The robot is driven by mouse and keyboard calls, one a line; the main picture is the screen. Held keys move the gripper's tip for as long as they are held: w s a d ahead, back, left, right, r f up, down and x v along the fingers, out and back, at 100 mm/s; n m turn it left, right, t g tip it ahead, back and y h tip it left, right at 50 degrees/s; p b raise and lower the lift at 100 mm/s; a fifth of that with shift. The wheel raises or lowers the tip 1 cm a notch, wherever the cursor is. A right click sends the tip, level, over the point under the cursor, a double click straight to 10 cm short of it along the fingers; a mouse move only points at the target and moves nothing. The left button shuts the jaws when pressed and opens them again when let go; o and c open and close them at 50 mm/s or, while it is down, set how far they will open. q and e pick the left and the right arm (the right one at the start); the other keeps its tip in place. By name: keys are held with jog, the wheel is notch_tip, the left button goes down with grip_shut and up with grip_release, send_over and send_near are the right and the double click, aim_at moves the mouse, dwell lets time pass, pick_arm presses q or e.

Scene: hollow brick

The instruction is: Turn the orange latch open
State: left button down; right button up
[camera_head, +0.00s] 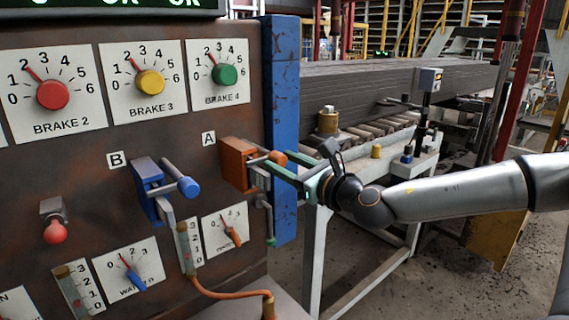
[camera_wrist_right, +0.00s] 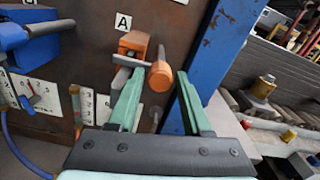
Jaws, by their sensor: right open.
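The orange latch (camera_head: 237,164), labelled A, is mounted on the rusty brown panel near its right edge. It has an orange block, a grey bar and a round orange knob on a rod pointing out to the right. In the right wrist view the latch (camera_wrist_right: 134,44) is just past the fingertips. My right gripper (camera_head: 282,165) is open, with green fingers pointing at the latch. In the wrist view the knob shows between the fingertips of the right gripper (camera_wrist_right: 158,82); whether they touch it I cannot tell. My left gripper is not in view.
A blue latch (camera_head: 148,190), labelled B, is left of the orange one. A blue post (camera_head: 281,120) stands close to the right of the orange latch. Brake dials (camera_head: 52,94) are above, gauges (camera_head: 128,270) below. A roller conveyor (camera_head: 375,130) lies behind my right arm.

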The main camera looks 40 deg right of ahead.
jog(key=shift+c, duration=0.2)
grip_shut()
